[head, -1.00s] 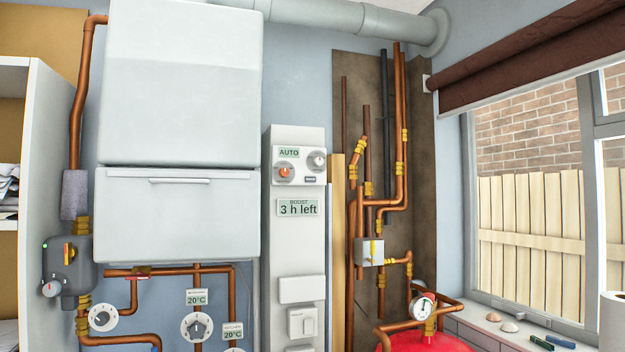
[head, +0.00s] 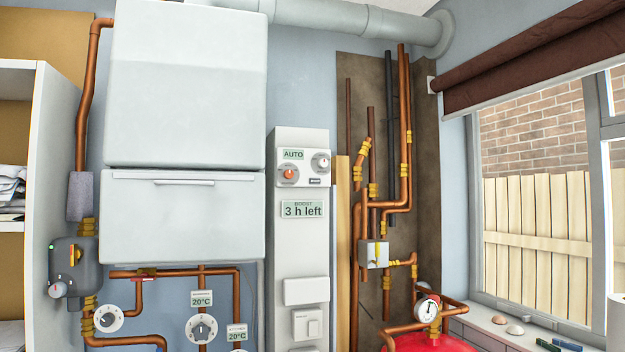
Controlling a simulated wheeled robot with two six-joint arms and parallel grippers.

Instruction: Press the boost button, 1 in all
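A tall pale control panel (head: 301,240) is mounted on the wall right of the boiler. Near its top is a small display (head: 293,155) reading AUTO, above an orange-centred knob (head: 289,174). A grey knob (head: 321,162) is to the right, with a small dark strip (head: 315,180) under it, too small to read. Lower down are a blank plate (head: 306,291) and a white switch (head: 307,324). I cannot tell which part is the boost button. Neither of my grippers is in view.
The white boiler (head: 185,130) stands left of the panel, with dials (head: 201,328) and copper pipes below. More copper pipes (head: 404,140) run up a brown board at the right.

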